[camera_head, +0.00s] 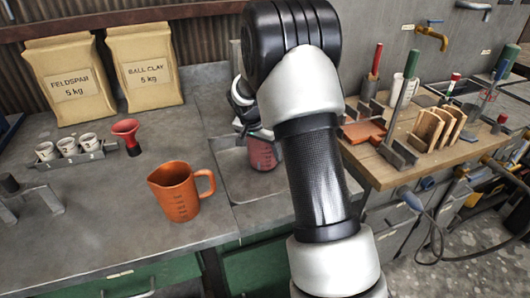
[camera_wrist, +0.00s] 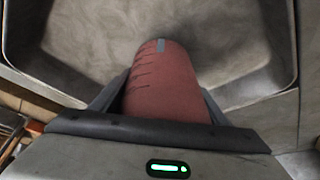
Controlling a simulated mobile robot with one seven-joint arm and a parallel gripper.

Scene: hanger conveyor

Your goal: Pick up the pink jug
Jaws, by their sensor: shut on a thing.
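The pink jug (camera_head: 264,154) is partly hidden behind my arm in the head view. It stands in or just above a shallow grey basin in the worktop; I cannot tell whether it touches the bottom. In the wrist view the jug (camera_wrist: 163,85) lies between the two fingers of my gripper (camera_wrist: 160,108), with measuring marks on its side. My gripper is shut on it. The gripper's fingertips are mostly hidden by my arm in the head view.
An orange jug (camera_head: 175,191) stands left of the basin (camera_head: 235,185). Behind it are a red funnel (camera_head: 126,130), several small cups (camera_head: 67,147) and two clay bags (camera_head: 145,68). A wooden bench (camera_head: 395,172) with tools and upright boards is at right.

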